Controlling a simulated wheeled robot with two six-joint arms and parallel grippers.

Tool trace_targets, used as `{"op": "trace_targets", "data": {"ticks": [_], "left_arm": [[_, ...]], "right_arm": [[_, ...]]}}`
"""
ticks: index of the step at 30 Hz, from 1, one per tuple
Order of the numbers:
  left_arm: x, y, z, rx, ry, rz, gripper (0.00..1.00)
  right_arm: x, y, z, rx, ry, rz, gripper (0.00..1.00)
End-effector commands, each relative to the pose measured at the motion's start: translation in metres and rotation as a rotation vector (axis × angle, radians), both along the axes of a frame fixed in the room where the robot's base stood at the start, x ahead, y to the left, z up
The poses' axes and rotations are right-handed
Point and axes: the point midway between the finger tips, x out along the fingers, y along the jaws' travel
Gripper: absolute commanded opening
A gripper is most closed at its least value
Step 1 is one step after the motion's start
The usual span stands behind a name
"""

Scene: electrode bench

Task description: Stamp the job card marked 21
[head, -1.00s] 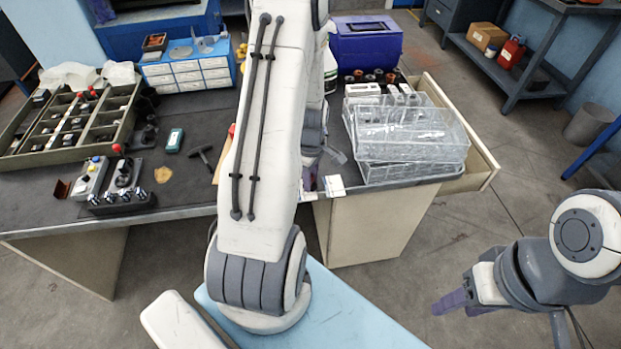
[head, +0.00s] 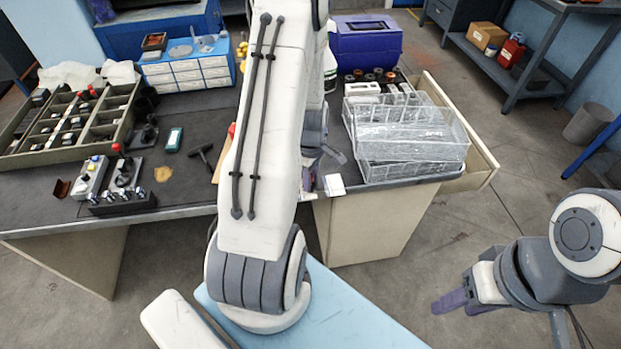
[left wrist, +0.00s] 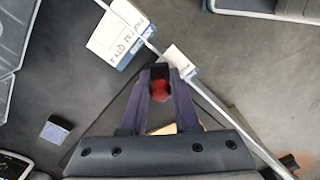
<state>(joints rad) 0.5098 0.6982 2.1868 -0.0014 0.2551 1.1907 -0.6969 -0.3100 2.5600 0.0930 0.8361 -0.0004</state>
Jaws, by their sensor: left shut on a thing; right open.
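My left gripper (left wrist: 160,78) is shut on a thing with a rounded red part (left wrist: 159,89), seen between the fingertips. I cannot tell all of its shape. A white job card (left wrist: 118,38) with a blue band and printed text lies near the pale edge strip in the left wrist view. A second card (left wrist: 181,66) lies just beyond the fingertips, partly hidden. The numbers are too blurred to read surely. In the head view a white card (head: 334,185) shows at the table's front edge, and my left arm hides most of its gripper. My right gripper (head: 447,303) is open and empty, over the floor.
Stacked clear trays (head: 408,135) stand right of the cards. A small blue-topped block (left wrist: 55,130) lies left of my left gripper.

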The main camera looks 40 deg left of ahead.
Motion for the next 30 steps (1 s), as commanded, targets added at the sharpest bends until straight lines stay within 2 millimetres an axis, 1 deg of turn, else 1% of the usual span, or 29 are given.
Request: {"op": "trace_targets", "data": {"ticks": [10, 14, 30], "left_arm": [[-0.001, 0.000, -0.002, -0.001, 0.003, 0.000, 0.00], [-0.001, 0.000, 0.001, -0.001, 0.003, 0.000, 0.00], [-0.001, 0.000, 0.045, -0.001, 0.001, 0.000, 0.00]], "right_arm": [[0.000, 0.000, -0.001, 0.000, 0.000, 0.000, 0.50], [0.000, 0.000, 0.002, 0.000, 0.000, 0.000, 0.50], [0.000, 0.000, 0.041, 0.000, 0.000, 0.000, 0.50]]}}
